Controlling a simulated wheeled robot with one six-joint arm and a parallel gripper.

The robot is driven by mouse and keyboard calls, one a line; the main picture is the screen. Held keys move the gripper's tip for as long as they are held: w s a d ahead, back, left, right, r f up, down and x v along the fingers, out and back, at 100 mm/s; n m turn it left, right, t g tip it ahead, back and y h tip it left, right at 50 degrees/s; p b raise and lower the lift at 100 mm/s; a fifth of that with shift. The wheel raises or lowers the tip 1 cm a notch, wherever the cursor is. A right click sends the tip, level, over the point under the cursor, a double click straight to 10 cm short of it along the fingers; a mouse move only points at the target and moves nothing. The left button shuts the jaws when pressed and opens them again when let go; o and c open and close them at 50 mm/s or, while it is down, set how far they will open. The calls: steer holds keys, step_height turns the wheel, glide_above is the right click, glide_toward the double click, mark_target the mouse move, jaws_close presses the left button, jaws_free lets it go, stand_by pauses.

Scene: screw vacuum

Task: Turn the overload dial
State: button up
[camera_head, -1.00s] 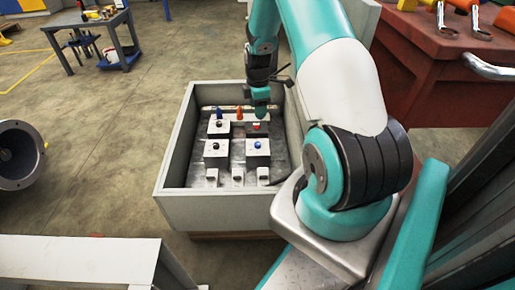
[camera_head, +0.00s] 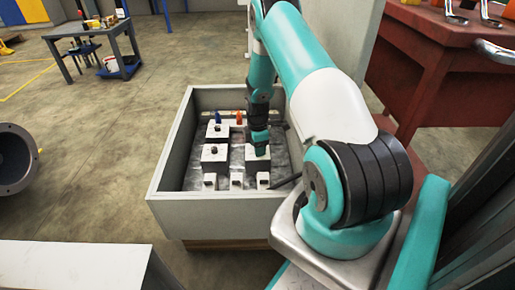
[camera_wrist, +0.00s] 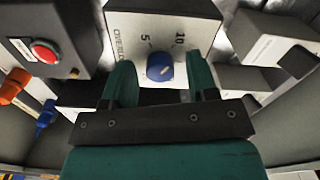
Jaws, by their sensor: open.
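The overload dial (camera_wrist: 160,67) is a blue round knob with a white pointer line, on a white face plate marked 5 and 10, in the wrist view. My gripper (camera_wrist: 158,72) is open, with one teal finger on each side of the dial. Small gaps show between the fingers and the knob, and the pointer line slants up to the right. In the head view my gripper (camera_head: 260,150) is lowered over the front right control block (camera_head: 260,157) and hides the dial.
A grey-walled open box (camera_head: 165,180) surrounds the controls. Two dark-knobbed blocks (camera_head: 215,154) stand left of my gripper. The wrist view shows a red button (camera_wrist: 45,51), an orange plug (camera_wrist: 13,86), a blue plug (camera_wrist: 45,116) and a block with a black switch (camera_wrist: 297,60).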

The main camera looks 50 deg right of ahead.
steer(key=c, duration=0.9)
